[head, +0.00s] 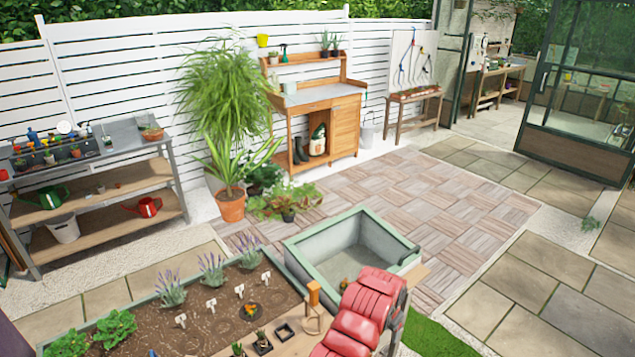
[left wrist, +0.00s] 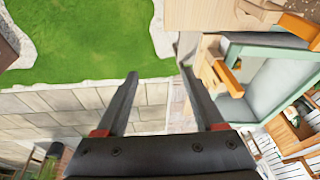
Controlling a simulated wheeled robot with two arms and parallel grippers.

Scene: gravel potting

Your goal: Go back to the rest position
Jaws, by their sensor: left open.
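My left gripper (left wrist: 158,78) shows in the left wrist view, with two dark fingers spread apart and nothing between them. It hangs in the air over paving and grass. In the head view, a planting bed (head: 222,308) with brown soil, lavender and white labels lies at the front. A grey basin with a green rim (head: 303,262) stands beyond it. The basin (left wrist: 262,75) also shows at the right of the left wrist view.
A grey shelf bench (head: 120,143) stands at the left, and a wooden potting bench (head: 345,125) at the back. The paving (head: 460,205) beyond is clear.

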